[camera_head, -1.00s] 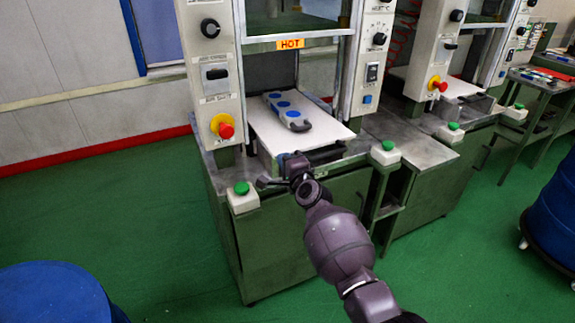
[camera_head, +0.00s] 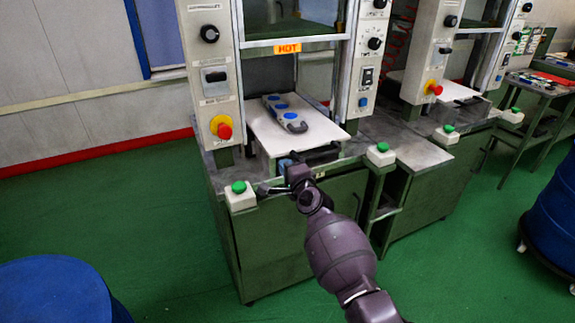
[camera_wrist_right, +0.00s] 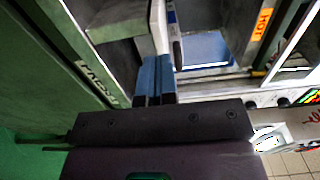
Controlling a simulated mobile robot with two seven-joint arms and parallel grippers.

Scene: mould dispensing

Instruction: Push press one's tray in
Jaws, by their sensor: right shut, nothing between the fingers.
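Press one's tray (camera_head: 328,131) is a white plate sticking out of the front of the left press under the HOT sign. It has a dark handle (camera_head: 322,154) along its front edge. A grey mould (camera_head: 273,106) with blue round spots and a dark curved handle lies on it. My right gripper (camera_head: 285,165) is just in front of the tray's front edge, left of the handle. Its blue fingers (camera_wrist_right: 152,80) are shut and empty in the right wrist view, close to a pale edge; I cannot tell whether they touch it. My left gripper is out of view.
Green buttons on white boxes stand at the press's front corners, left (camera_head: 239,194) and right (camera_head: 381,154). Red stop knob (camera_head: 223,129) is on the left post. A second press stands to the right. Blue drums (camera_head: 55,292) stand at both sides; green floor in front is clear.

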